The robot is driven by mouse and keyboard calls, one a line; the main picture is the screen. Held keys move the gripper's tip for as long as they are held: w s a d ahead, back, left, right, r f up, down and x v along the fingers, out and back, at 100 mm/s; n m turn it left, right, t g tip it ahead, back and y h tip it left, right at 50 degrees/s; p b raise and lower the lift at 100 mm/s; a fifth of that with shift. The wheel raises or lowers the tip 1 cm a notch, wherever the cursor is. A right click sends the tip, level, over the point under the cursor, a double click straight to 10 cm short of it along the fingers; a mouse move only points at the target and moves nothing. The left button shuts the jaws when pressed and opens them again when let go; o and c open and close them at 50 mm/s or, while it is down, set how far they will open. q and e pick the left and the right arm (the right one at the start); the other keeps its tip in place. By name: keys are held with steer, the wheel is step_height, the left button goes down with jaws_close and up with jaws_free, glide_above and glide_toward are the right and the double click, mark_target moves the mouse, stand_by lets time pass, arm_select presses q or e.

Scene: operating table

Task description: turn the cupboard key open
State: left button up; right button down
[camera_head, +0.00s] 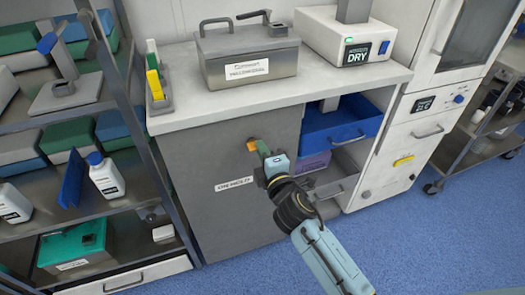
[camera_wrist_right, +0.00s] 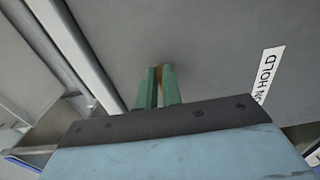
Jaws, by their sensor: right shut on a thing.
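The grey cupboard door (camera_head: 215,165) is closed under the white counter, with a white label (camera_head: 234,184) on its front. An orange-brown key (camera_head: 252,145) sits at the upper right part of the door. My right gripper (camera_head: 262,149) is at the key, its green fingers pointing at the door. In the right wrist view the two fingers (camera_wrist_right: 159,88) are close together, with a thin strip of the orange-brown key (camera_wrist_right: 159,72) between them. Most of the key is hidden by the fingers. The left gripper is not in view.
A blue drawer (camera_head: 340,124) stands open just right of the door, with a lower drawer (camera_head: 335,185) below it. A metal box (camera_head: 248,62) and a white dryer unit (camera_head: 345,35) stand on the counter. A loaded shelf rack (camera_head: 100,120) stands at the left.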

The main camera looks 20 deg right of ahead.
steer(key=c, duration=1.6)
jaws_free()
steer(key=shift+o, duration=0.2)
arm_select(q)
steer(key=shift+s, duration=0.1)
